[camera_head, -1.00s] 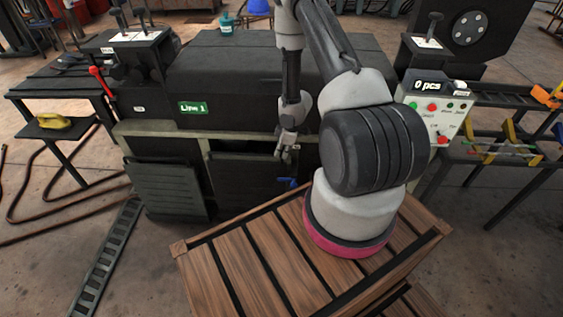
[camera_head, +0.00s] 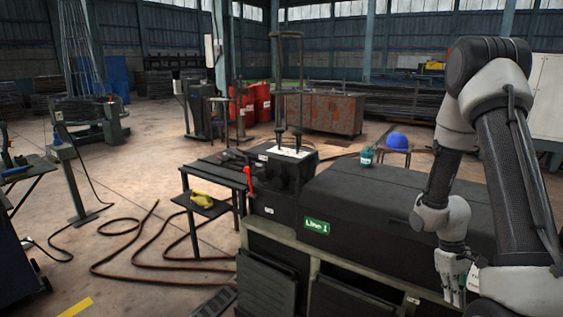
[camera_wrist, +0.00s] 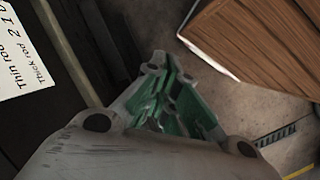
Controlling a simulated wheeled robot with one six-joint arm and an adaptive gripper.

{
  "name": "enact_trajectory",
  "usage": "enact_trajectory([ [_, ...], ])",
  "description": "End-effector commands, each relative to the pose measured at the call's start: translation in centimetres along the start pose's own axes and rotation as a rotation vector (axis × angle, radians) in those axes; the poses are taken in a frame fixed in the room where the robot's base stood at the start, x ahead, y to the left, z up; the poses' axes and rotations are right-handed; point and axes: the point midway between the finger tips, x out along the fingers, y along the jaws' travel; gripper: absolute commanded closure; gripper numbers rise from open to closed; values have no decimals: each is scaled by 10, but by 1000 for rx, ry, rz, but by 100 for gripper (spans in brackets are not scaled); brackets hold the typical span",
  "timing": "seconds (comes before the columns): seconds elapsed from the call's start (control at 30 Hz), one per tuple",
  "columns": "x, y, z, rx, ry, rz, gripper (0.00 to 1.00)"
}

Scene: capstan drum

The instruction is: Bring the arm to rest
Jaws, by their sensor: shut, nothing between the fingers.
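My arm stands at the right of the head view, bent at the elbow, with its gripper hanging fingers down. My gripper (camera_head: 455,292) is in front of the dark machine (camera_head: 365,203) marked "Line 1", near its right part. In the wrist view my gripper (camera_wrist: 178,100) is shut and empty, its green-lined fingers together. Below it the wrist view shows floor and the edge of a wooden slatted surface (camera_wrist: 250,40). I see no contact between the fingers and anything.
A white label (camera_wrist: 25,55) about thin and thick rods is on a dark surface left of the fingers. A red lever (camera_head: 248,180), a yellow object (camera_head: 201,199) on a small shelf and a blue helmet (camera_head: 397,141) stand around the machine. Hoses (camera_head: 140,250) lie on the floor at left.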

Motion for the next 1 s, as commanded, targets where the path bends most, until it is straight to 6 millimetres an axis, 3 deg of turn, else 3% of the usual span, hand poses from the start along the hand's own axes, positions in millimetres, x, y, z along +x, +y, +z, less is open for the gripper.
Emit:
enact_trajectory([
  [0.03,-29,-3,12,48,5,9,100],
  [0.2,-111,-29,62,209,28,-4,100],
  [0.4,-185,-72,116,328,128,-43,100],
  [0.7,-257,-128,174,364,429,-82,100],
  [1.0,-302,-143,198,322,689,-42,100],
])
